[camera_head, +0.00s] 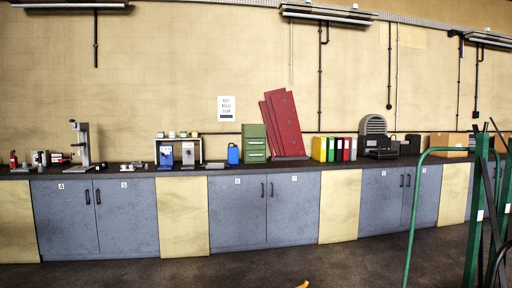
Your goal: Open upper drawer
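A small green drawer cabinet (254,131) stands on the dark countertop against the far wall, near the middle of the head view. Its front shows drawers with pale handles or labels, one above another. The upper drawer front (255,143) looks flush with the cabinet, but it is too small to be sure. Neither of my grippers is in view.
Grey cupboards (238,218) run beneath the countertop (305,169). A blue canister (233,154) stands left of the green cabinet, and red panels (285,125) lean to its right. Green metal posts (476,205) stand at the right. The middle floor (200,272) looks mostly clear.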

